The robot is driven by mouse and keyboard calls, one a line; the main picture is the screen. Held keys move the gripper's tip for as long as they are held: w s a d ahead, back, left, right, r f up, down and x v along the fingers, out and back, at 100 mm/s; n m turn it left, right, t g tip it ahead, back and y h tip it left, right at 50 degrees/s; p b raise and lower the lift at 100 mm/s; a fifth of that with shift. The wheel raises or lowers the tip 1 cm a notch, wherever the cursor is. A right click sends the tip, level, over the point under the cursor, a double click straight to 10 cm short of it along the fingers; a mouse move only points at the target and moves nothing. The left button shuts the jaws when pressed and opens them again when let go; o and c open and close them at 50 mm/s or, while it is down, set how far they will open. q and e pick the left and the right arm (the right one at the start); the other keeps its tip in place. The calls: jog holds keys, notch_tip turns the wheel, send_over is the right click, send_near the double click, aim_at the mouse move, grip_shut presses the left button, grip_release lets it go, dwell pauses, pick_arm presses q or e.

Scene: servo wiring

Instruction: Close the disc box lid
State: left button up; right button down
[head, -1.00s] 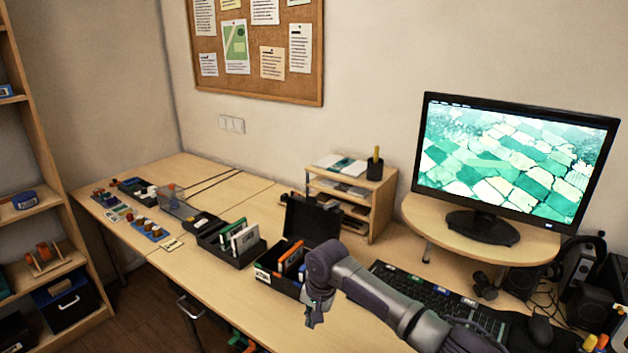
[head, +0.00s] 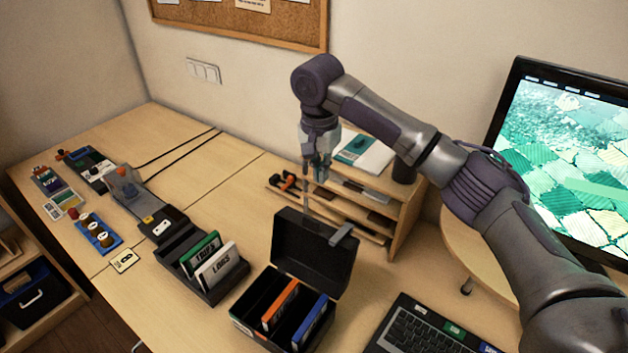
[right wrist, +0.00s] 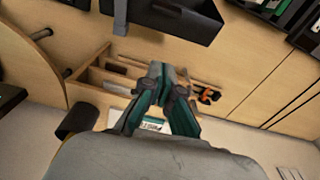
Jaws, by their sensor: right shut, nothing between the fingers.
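The black disc box (head: 243,325) stands on the desk with an orange and a blue case upright inside. Its lid (head: 312,250) stands open, tilted back at the rear, with a grey latch tab (head: 342,235) on its upper edge. The lid also shows at the top of the right wrist view (right wrist: 180,18). My right gripper (head: 318,176) is shut and empty, pointing down above and behind the lid's upper edge, apart from it. Its closed fingers (right wrist: 168,72) show in the right wrist view. My left gripper is not in view.
A wooden organizer (head: 408,205) stands close behind the lid, near my right gripper. A black holder (head: 218,292) with green and white cases is left of the box. A laptop-like keyboard (head: 415,335) lies to the right. The monitor (head: 570,150) is at far right.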

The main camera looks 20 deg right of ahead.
jog(key=f+p, duration=0.1)
jog(key=f, duration=0.1)
jog(key=s+a+f+p, duration=0.1)
jog(key=f, duration=0.2)
jog(key=s+f+p, duration=0.1)
jog(key=f+p, duration=0.1)
jog(key=f, duration=0.1)
jog(key=shift+a+f, duration=0.25)
jog(key=shift+a, duration=0.1)
jog(key=shift+s+a, duration=0.3)
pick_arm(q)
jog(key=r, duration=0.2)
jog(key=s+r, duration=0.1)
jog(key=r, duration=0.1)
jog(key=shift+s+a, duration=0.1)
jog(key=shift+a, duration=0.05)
pick_arm(e)
jog(key=shift+w+d, duration=0.1)
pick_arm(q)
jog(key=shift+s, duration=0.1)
pick_arm(e)
jog(key=shift+w, duration=0.1)
